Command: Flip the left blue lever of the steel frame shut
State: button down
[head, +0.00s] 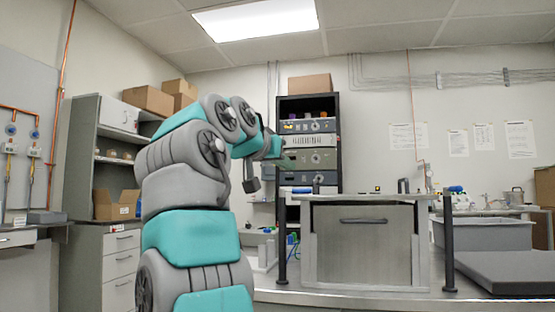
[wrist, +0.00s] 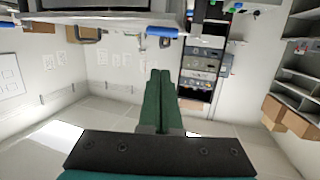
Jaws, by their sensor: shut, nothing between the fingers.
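The steel frame (head: 420,260) stands on the bench ahead, a grey box with a dark handle on its front. The left blue lever (head: 301,190) lies at its top left edge. In the wrist view, which is upside down, this lever (wrist: 162,31) shows as a blue bar at the frame's edge, beyond my fingertips in the picture. A second blue lever (head: 456,188) is at the right; it shows at the left border of the wrist view (wrist: 6,24). My gripper (wrist: 159,73) is shut and empty, its green fingers together, above and left of the frame in the head view, apart from the lever.
Dark posts (head: 282,240) stand at both sides of the frame. A rack of instruments (head: 309,140) is behind it. A grey tub (head: 485,233) and a dark flat slab (head: 510,272) lie to the right. Shelves with boxes (head: 115,205) are at the left. Space around my fingers looks free.

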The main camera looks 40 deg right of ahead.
aim_at(295, 193)
jog(key=w+d+f+b, duration=0.2)
jog(key=d+f, duration=0.2)
jog(key=shift+w+d, duration=0.2)
jog(key=shift+d, duration=0.2)
